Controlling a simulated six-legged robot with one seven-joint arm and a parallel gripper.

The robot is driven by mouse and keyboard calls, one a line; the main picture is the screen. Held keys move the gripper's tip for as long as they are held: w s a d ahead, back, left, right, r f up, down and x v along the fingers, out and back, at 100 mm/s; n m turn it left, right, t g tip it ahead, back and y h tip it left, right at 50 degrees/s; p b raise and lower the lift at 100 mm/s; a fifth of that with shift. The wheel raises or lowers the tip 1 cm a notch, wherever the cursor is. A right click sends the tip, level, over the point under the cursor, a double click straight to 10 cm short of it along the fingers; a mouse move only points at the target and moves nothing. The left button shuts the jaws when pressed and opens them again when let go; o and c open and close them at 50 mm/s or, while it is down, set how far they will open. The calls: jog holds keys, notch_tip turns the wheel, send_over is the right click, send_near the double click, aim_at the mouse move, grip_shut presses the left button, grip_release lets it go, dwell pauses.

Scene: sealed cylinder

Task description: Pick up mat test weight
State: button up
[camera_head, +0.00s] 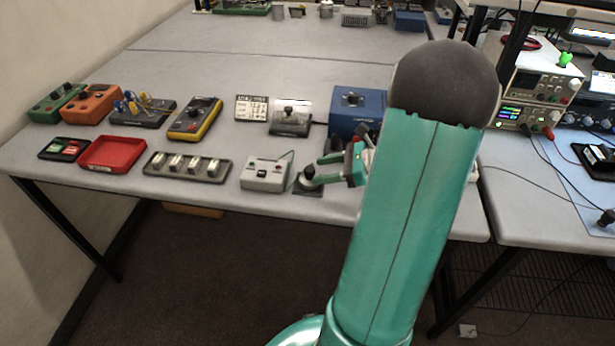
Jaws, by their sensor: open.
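A small dark weight with a knob (308,174) stands on a dark square mat (309,189) near the table's front edge. I take it to be the mat test weight. My gripper (315,169), with teal fingers, reaches in from the right at the weight. Its jaws are open, and the fingers are level with the weight's upper part. I cannot tell whether they touch it. My teal arm hides the table to the right of the gripper.
A grey switch box (265,174) with a cable stands close left of the mat. A blue box (357,108) stands behind the gripper, and a dark device (290,120) behind the mat. A tray with several metal pieces (187,167) and a red tray (112,153) lie further left.

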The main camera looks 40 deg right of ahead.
aim_at(304, 174)
jog(key=shift+x, duration=3.2)
jog(key=shift+f, duration=0.1)
grip_shut()
